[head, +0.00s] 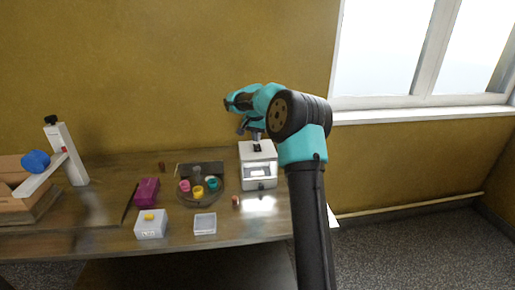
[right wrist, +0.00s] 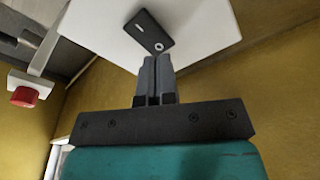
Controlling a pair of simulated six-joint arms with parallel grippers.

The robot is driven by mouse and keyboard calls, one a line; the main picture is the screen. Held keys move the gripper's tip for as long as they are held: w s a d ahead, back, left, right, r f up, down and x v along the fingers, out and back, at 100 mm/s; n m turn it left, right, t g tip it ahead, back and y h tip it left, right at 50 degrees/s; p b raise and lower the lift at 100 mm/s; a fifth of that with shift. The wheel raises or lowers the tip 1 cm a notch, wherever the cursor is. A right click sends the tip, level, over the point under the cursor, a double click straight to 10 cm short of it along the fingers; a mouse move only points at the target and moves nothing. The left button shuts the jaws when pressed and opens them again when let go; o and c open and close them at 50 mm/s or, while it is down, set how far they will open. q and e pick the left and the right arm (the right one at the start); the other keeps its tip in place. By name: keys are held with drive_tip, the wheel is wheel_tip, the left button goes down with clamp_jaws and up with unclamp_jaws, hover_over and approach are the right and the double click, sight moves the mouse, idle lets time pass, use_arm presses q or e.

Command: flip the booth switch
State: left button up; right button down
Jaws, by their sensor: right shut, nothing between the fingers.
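The booth appears to be the white box (head: 259,172) with a lit front window, at the back right of the table. In the right wrist view its white face (right wrist: 195,22) bears a black switch plate (right wrist: 148,31) with a small round pale part at its lower end. My right gripper (head: 256,142) is over the top of the box in the head view. In the right wrist view the gripper (right wrist: 155,60) is shut and empty, its fingertips close to the lower end of the switch plate; I cannot tell whether they touch. My left gripper is in neither view.
A round holder with coloured pots (head: 198,190), a magenta block (head: 147,190), a white box with a yellow top (head: 151,226) and a clear tray (head: 205,223) stand left of the booth. A white post (head: 66,155) stands far left. A window is at right.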

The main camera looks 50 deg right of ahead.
sight(257, 145)
drive_tip(key=shift+f, duration=1.15)
idle(0.8)
drive_tip(key=shift+r, duration=3.55)
